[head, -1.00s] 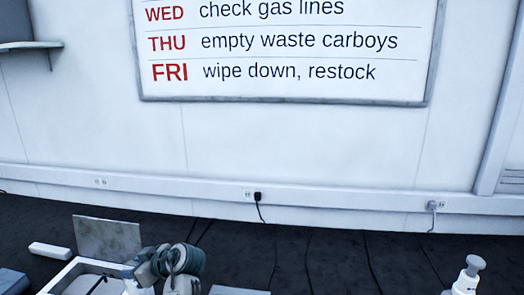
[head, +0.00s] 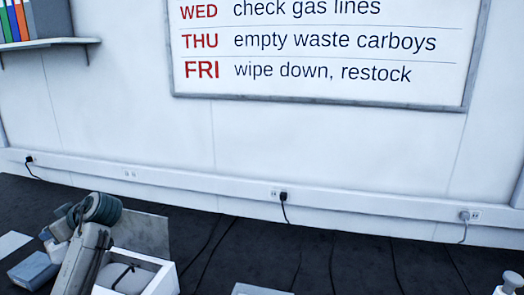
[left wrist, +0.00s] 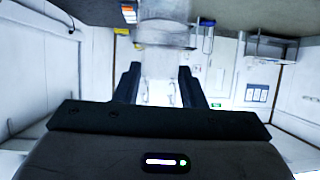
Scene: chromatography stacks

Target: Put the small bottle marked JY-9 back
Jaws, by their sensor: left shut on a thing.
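My left gripper (left wrist: 157,88) is shut on a clear, see-through bottle (left wrist: 160,62) in the left wrist view. The bottle stands out between the two dark fingers, and its upper part is pale and washed out. I cannot read any mark on it. In the head view my left arm rises at the lower left, but I cannot make out its gripper or the bottle there. My right gripper is in neither view.
On the dark surface, a white open box (head: 166,281) with a raised grey lid (head: 143,234) stands beside my left arm. A blue-grey box (head: 33,272) lies left of it. Several cables run across the dark surface. A white pump-like top (head: 511,282) shows at the lower right.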

